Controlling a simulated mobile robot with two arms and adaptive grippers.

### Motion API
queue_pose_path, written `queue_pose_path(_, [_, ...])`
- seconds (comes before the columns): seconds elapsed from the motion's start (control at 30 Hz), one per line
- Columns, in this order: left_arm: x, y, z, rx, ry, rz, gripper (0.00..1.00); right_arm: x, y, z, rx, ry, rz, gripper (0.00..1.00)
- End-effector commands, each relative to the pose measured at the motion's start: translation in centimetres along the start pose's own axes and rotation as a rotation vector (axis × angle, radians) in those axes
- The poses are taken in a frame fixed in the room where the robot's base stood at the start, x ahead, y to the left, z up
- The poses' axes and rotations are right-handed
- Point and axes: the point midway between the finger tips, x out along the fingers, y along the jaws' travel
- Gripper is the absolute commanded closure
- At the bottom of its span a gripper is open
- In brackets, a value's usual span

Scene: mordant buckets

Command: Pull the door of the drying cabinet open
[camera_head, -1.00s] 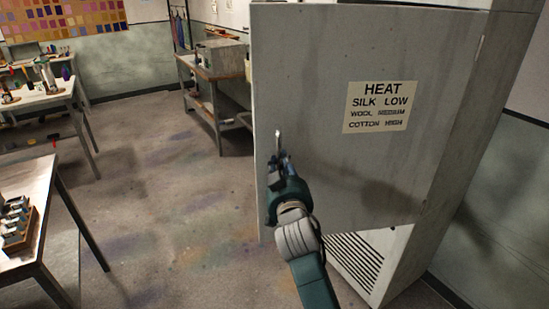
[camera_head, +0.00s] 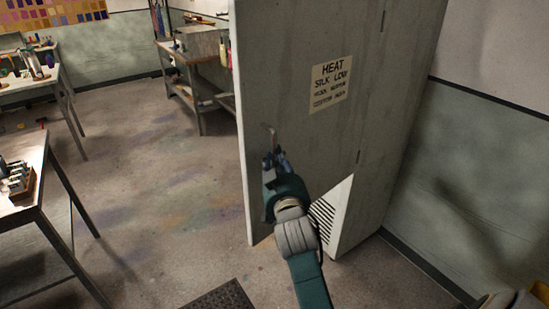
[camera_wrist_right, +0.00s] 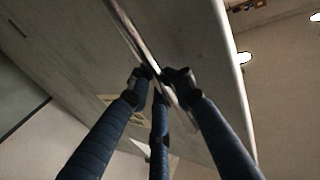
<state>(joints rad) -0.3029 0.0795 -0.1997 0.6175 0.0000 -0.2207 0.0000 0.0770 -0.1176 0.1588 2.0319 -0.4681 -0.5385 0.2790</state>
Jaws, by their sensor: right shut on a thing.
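The drying cabinet door (camera_head: 290,50) is a grey panel with a heat label (camera_head: 331,82). It stands ajar, swung out from the cabinet body (camera_head: 378,150), with a gap showing at the bottom by the slatted vent (camera_head: 322,222). My right gripper (camera_head: 272,155) is at the metal bar handle (camera_head: 268,138) near the door's free edge. In the right wrist view the fingers (camera_wrist_right: 163,82) are closed around the handle bar (camera_wrist_right: 140,40). Most of the cabinet's inside is hidden behind the door. My left gripper is not in view.
A workbench (camera_head: 200,90) stands behind the door's free edge. A dark floor mat (camera_head: 222,298) lies in front. The floor between is clear; a wall (camera_head: 480,180) is at right.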

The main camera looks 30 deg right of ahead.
Motion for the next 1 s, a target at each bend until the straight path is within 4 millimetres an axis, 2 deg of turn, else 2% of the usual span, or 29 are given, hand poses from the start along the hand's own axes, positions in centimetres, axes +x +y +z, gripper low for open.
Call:
queue_pose_path(0.47, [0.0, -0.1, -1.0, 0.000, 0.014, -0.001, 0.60, 0.0, -0.1, 0.0, 0.004, 0.001, -0.005, 1.00])
queue_pose_path(0.5, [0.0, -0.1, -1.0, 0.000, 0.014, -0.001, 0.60, 0.0, -0.1, 0.0, 0.004, 0.000, -0.005, 0.77])
queue_pose_path(0.57, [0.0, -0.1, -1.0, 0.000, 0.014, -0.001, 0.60, 0.0, -0.1, 0.0, 0.004, 0.000, -0.005, 0.65])
queue_pose_path(0.87, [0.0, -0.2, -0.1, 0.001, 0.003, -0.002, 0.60, 0.0, 0.0, -0.1, 0.001, 0.001, -0.002, 0.64])
queue_pose_path(1.0, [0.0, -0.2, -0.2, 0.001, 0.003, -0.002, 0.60, 0.1, 0.0, -1.4, 0.003, 0.005, -0.001, 0.64])
